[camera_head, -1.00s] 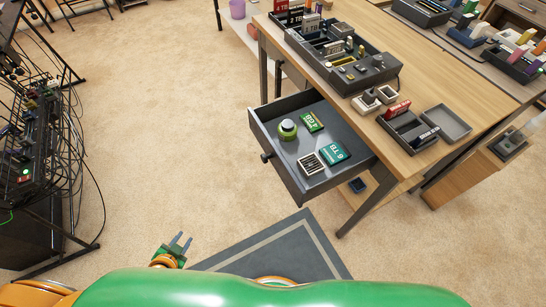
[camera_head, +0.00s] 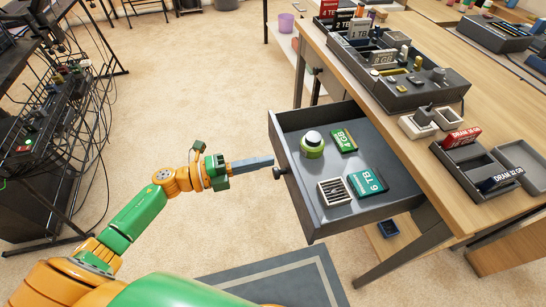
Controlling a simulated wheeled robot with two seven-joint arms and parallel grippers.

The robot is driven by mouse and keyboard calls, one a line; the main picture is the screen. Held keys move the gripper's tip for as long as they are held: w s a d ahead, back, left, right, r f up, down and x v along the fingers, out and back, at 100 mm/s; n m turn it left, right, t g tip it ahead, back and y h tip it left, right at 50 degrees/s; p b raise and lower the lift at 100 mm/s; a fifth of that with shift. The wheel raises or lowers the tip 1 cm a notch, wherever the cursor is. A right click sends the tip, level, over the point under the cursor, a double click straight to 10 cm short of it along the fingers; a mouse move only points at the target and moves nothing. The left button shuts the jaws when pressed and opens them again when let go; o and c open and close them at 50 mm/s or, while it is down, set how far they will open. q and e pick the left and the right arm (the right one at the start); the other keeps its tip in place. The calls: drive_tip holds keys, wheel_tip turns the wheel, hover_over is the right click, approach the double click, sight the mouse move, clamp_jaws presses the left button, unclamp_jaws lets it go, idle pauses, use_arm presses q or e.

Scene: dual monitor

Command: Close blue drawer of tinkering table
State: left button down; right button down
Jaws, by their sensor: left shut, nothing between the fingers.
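The tinkering table (camera_head: 490,75) has a wooden top and one drawer (camera_head: 306,213) pulled out to the left. The drawer looks dark blue-grey, with a round dark knob (camera_head: 279,173) on its front. Inside lie a green round item (camera_head: 312,146), a green 4 GB card (camera_head: 344,140), a teal 6 TB box (camera_head: 368,182) and a small grille-like block (camera_head: 334,191). My left gripper (camera_head: 268,161) is shut and empty, pointing right. Its tips are just left of the drawer front near the knob; I cannot tell whether they touch. My right gripper is out of view.
A rack with cables (camera_head: 62,118) stands at the left. A dark organiser (camera_head: 405,92) and open boxes (camera_head: 470,165) sit on the tabletop. A grey mat (camera_head: 285,280) lies on the carpet, which is clear between rack and drawer.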

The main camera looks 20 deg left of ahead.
use_arm(q)
drive_tip(key=shift+x, duration=1.1)
drive_tip(key=shift+w+d, duration=0.1)
drive_tip(key=shift+d, duration=0.05)
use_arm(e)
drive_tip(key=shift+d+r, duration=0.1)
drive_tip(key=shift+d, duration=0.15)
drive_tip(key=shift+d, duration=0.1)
use_arm(q)
drive_tip(key=shift+d, duration=0.1)
